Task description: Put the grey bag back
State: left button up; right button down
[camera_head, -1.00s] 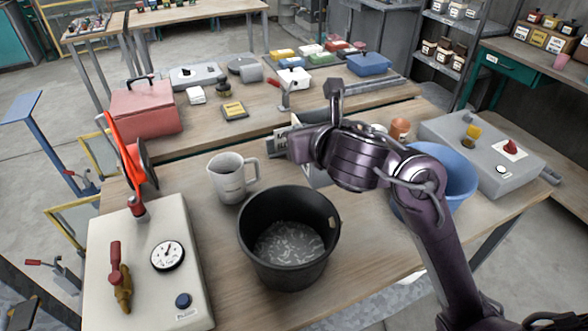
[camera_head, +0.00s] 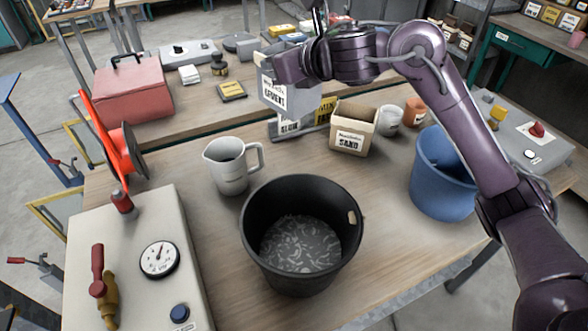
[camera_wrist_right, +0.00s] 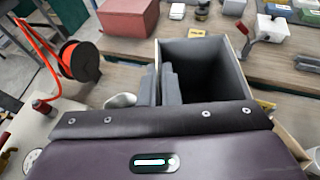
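The grey bag (camera_head: 274,96), open-topped and labelled cement, is held up above the back part of the near table. My right gripper (camera_wrist_right: 158,88) is shut on one side wall of it, with a finger on each side of that wall. The grey bag's empty-looking inside shows in the right wrist view (camera_wrist_right: 205,65). In the head view the wrist hides its upper part and the fingertips are hard to see. My left gripper is not in view.
A tan sand box (camera_head: 352,130) and a grey labelled container (camera_head: 288,127) stand near the bag. A black bucket (camera_head: 300,245) with fibrous contents, a grey jug (camera_head: 230,168) and a blue bucket (camera_head: 440,180) stand on the near table. A gauge box (camera_head: 135,260) is at left.

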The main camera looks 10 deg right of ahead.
notch_tip(320, 180, down, 20)
jog(key=w+d, duration=0.1)
jog(key=shift+w+d+r+n+y+p, duration=0.2)
jog(key=shift+w+d+n+y+p, duration=0.1)
jog(key=shift+n, duration=0.1)
jog(key=shift+f, duration=0.1)
jog(key=shift+s+f, duration=0.1)
jog(key=c, duration=1.6)
grip_release()
jog(key=shift+c, duration=0.2)
